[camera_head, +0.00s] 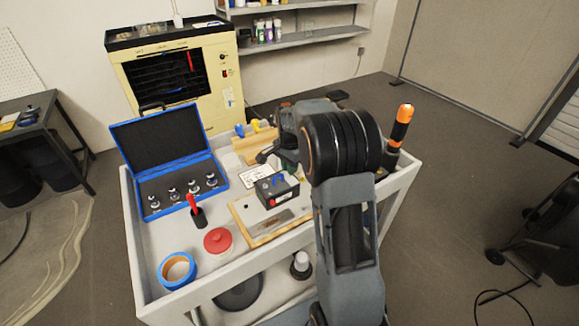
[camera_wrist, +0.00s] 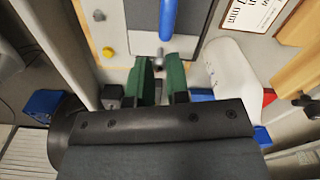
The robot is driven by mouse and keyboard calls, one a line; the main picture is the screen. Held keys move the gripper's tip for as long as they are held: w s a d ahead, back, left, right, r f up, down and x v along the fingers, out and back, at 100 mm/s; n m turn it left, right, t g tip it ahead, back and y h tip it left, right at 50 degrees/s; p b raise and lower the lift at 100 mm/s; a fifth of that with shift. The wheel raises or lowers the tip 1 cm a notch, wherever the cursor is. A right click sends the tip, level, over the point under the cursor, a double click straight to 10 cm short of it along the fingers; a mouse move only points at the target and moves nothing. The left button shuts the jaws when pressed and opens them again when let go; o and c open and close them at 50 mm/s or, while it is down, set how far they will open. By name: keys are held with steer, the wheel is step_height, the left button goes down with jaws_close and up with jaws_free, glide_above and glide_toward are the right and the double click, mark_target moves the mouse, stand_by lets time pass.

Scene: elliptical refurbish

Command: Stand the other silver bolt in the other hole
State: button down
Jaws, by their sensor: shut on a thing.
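My gripper (camera_wrist: 161,66) shows in the wrist view with its two green fingers close together. A small silver piece, which looks like the silver bolt (camera_wrist: 159,55), sits at the fingertips; most of it is hidden. Just beyond it is a grey metal plate (camera_wrist: 190,40) with a blue rod-like part (camera_wrist: 168,18) over it. I cannot make out either hole or the other bolt. In the head view my arm hides the gripper. A wooden board with a metal plate (camera_head: 268,226) lies on the cart there.
A white bottle (camera_wrist: 230,75) lies close to the fingers.

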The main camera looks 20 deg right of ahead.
steer(key=shift+f+b, duration=0.4)
steer(key=shift+f, duration=0.4)
stand_by(1.9)
steer(key=c, duration=1)
jaws_free()
steer(key=shift+r, duration=0.1)
step_height(320, 180, up, 14)
steer(key=shift+f, duration=0.15)
